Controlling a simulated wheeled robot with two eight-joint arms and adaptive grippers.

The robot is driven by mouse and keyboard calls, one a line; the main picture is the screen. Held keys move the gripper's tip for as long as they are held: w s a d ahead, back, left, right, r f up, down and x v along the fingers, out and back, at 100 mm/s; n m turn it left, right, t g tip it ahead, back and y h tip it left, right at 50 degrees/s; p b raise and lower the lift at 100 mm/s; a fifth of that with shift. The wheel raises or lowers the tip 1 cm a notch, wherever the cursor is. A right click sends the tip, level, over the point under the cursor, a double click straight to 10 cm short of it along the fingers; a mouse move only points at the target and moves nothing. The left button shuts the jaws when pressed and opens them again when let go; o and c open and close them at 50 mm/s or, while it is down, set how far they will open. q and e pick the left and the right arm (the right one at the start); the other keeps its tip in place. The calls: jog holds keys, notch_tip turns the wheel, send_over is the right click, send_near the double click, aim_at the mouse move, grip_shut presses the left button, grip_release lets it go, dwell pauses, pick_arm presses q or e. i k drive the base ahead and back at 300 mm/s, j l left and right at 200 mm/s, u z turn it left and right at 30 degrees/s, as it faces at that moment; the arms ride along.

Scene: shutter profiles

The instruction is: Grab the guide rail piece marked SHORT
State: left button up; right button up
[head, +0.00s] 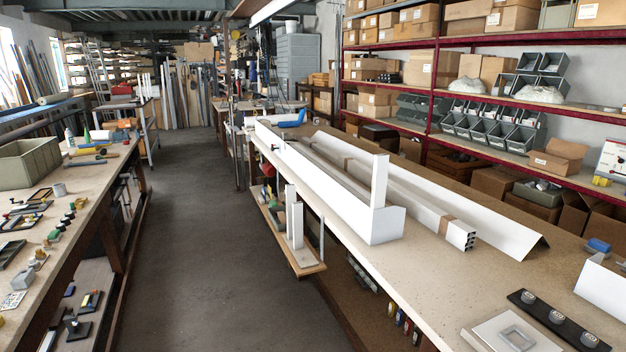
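No marking that reads SHORT is legible, so I cannot tell which piece is the marked guide rail. A bundle of long white profiles (425,214), bound with brown tape, lies along the right workbench with its open ends facing me. A short white piece (379,181) stands upright at the near end of a long white box profile (385,227) on the same bench. Two white upright pieces (295,222) stand on a wooden board beside the bench's aisle side. Neither of my grippers is in view.
The right workbench (420,275) has bare surface near its front edge. A black strip with round knobs (557,317) and a white plate (512,334) lie at its near end. The left workbench (75,215) holds tools and small parts. The aisle floor (215,230) between them is clear.

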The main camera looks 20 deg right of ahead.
aim_at(381, 162)
jog(key=i+z, duration=0.25)
jog(key=i, duration=0.35)
jog(key=i+j+z, duration=0.25)
jog(key=i, duration=0.35)
